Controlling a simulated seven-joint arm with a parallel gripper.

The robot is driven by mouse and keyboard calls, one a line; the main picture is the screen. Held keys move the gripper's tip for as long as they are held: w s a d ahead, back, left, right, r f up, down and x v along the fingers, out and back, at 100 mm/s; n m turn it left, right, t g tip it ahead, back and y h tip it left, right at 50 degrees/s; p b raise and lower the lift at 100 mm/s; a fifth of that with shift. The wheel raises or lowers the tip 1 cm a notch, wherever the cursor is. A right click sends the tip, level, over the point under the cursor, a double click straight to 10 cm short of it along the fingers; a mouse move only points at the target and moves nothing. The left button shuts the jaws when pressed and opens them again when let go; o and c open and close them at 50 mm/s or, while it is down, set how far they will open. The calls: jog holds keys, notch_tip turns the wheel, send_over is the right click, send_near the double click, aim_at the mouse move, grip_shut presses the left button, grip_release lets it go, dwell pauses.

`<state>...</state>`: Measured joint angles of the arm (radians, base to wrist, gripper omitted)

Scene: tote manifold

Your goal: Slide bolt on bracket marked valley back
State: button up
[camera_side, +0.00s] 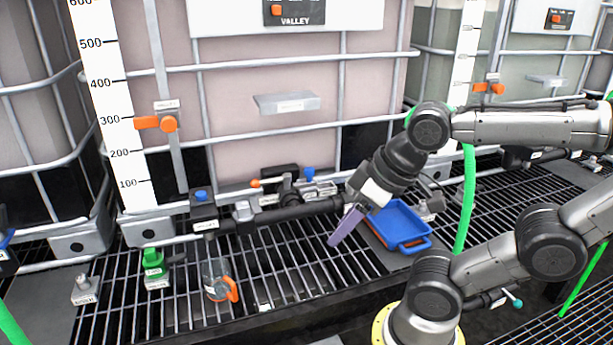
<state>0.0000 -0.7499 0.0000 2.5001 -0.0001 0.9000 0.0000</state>
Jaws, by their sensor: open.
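The sign reading VALLEY (295,14) is on the front of the large pinkish tote (270,125) in the middle. A grey bracket with an orange handle (157,123) sits on the upright left of that tote's front; its label is too small to read. A small silver metal fitting (322,189) lies by the pipework below the tote; I cannot tell whether it is the bolt. My gripper (346,226) points down and left, in front of the pipework and just left of a blue tray. Its fingers look purplish-grey, seen edge-on, with nothing visible held in them.
Black pipework (300,210) with blue and orange knobs runs along the tote's base. The blue tray (425,241) is right of my gripper. A green-topped fitting (153,262) and a clear jug with orange handle (217,280) stand on the grating. A green hose (467,200) hangs at right.

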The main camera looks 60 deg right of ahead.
jog(key=c, duration=0.5)
jog(key=shift+s+d+n, duration=0.15)
jog(key=shift+n, duration=0.55)
jog(key=shift+c, duration=1.1)
jog(key=shift+w+d+r+n+h, duration=0.25)
jog(key=shift+d+r+n, duration=0.2)
jog(key=shift+r+n, duration=0.15)
jog(key=shift+w+d+r+n+h, duration=0.25)
jog(key=shift+d+r+n, duration=0.15)
jog(key=shift+r+n, duration=0.2)
grip_shut()
jog(key=w+d+r+n+g+h, duration=0.5)
jog(key=w+d+n, duration=0.3)
jog(key=w+d, duration=0.55)
jog(key=w+d+f+n+g+h, duration=0.2)
jog(key=w+d+f+g, duration=0.1)
jog(key=w+d+f, duration=0.5)
jog(key=w+f, duration=0.2)
jog(key=w, duration=0.2)
jog(key=shift+d+f+n, duration=0.15)
jog(key=shift+f+n, duration=0.15)
jog(key=shift+f, duration=0.05)
